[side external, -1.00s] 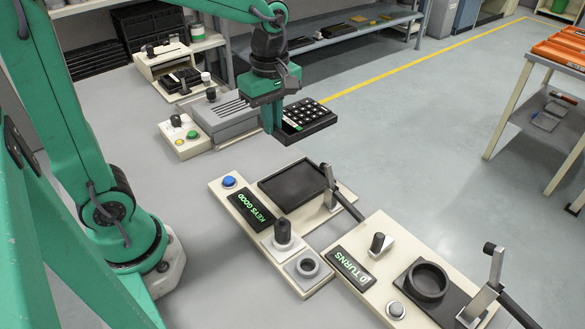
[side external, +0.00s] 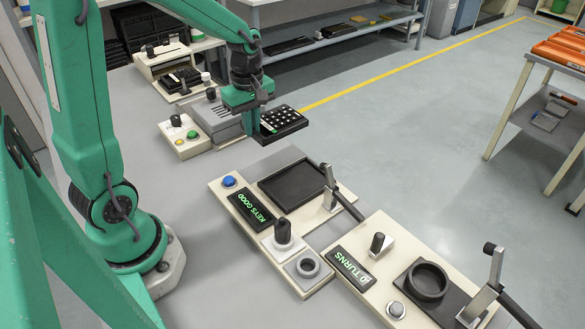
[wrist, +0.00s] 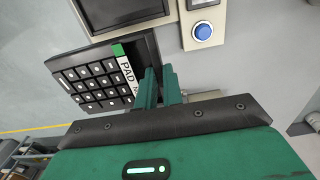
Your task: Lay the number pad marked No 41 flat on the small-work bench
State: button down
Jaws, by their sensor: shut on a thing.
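The number pad (side external: 284,121) is black with rows of keys. It also shows in the wrist view (wrist: 91,82), with a green tab and a white label reading "PAD N"; the rest of the label is hidden by my fingers. My gripper (side external: 262,131) is shut on the pad's labelled end, and its fingers (wrist: 160,86) show in the wrist view. The pad sticks out to the right of the fingers in the side view and looks held above the surface, near the bench edge. The grey bench top (side external: 165,195) lies below; I cannot tell whether it is the small-work bench.
A station with a "KEYS GOOD" display (side external: 249,206), a blue button (side external: 229,181) and an empty black tray (side external: 291,186) stands in front. A "0 TURNS" station (side external: 350,267) adjoins it. A grey box (side external: 208,117) is beside my gripper. Bare bench lies left of the stations.

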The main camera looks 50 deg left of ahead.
send_over(241, 164)
notch_tip(241, 164, down, 4)
jog(key=shift+f, duration=0.1)
jog(key=shift+f, duration=0.15)
jog(key=shift+f, duration=3.4)
jog(key=shift+f, duration=0.4)
jog(key=c, duration=1.5)
grip_release()
jog(key=shift+o, duration=0.2)
jog(key=shift+r, duration=0.1)
notch_tip(241, 164, up, 7)
